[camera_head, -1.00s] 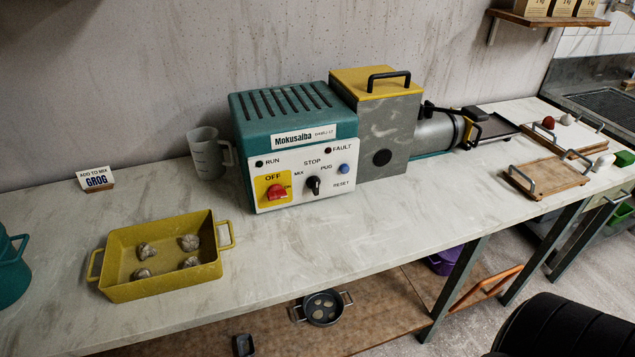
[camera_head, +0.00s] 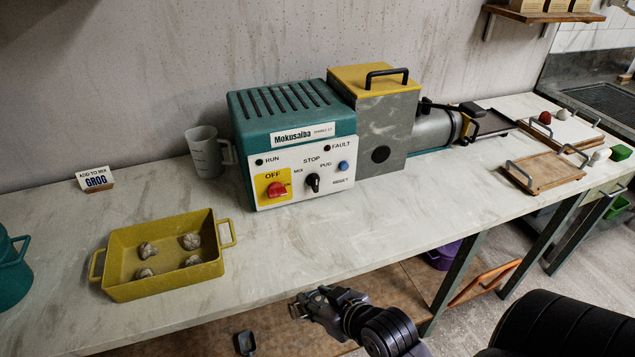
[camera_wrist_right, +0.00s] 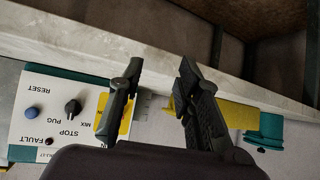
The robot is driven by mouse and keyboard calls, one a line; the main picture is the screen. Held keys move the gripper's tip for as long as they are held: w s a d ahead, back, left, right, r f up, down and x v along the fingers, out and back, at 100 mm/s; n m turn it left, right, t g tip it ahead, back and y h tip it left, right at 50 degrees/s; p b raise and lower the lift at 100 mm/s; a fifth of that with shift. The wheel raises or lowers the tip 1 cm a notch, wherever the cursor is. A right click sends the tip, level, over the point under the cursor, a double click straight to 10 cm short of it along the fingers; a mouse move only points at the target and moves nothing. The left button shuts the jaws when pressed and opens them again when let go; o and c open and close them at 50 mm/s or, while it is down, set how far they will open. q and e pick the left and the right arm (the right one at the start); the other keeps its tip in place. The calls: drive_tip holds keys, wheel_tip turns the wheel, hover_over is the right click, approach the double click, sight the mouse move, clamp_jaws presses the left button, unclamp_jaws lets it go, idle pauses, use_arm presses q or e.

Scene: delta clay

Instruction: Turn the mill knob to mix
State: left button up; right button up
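The teal mill (camera_head: 290,105) stands on the bench against the wall. Its white front panel holds the black mill knob (camera_head: 313,182), below the STOP label and between MIX and PUG. The knob seems to point up toward STOP. The knob (camera_wrist_right: 73,108) also shows upside down in the right wrist view, left of the fingers. My right gripper (camera_head: 306,302) is in front of the bench edge, below and apart from the knob. In the right wrist view its fingers (camera_wrist_right: 160,80) are spread and empty. My left gripper is out of view.
A red OFF switch (camera_head: 277,190) sits left of the knob and a blue RESET button (camera_head: 344,166) right of it. A yellow tray (camera_head: 160,284) with several clay lumps and a measuring jug (camera_head: 205,153) stand to the left. The bench in front of the mill is clear.

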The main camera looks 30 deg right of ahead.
drive_tip(key=w+d+r+m+t+h, duration=0.1)
drive_tip(key=w+d+r+t, duration=0.2)
drive_tip(key=w+d+r, duration=0.1)
drive_tip(key=m+t+h, duration=0.3)
drive_tip(key=t+h, duration=0.1)
approach(316, 181)
drive_tip(key=p+x, duration=0.1)
drive_tip(key=x, duration=0.8)
drive_tip(key=shift+w+d+p, duration=0.1)
drive_tip(key=shift+w+p, duration=0.15)
drive_tip(key=shift+p, duration=0.05)
drive_tip(key=shift+c, duration=0.4)
clamp_jaws()
drive_tip(key=shift+n, duration=0.3)
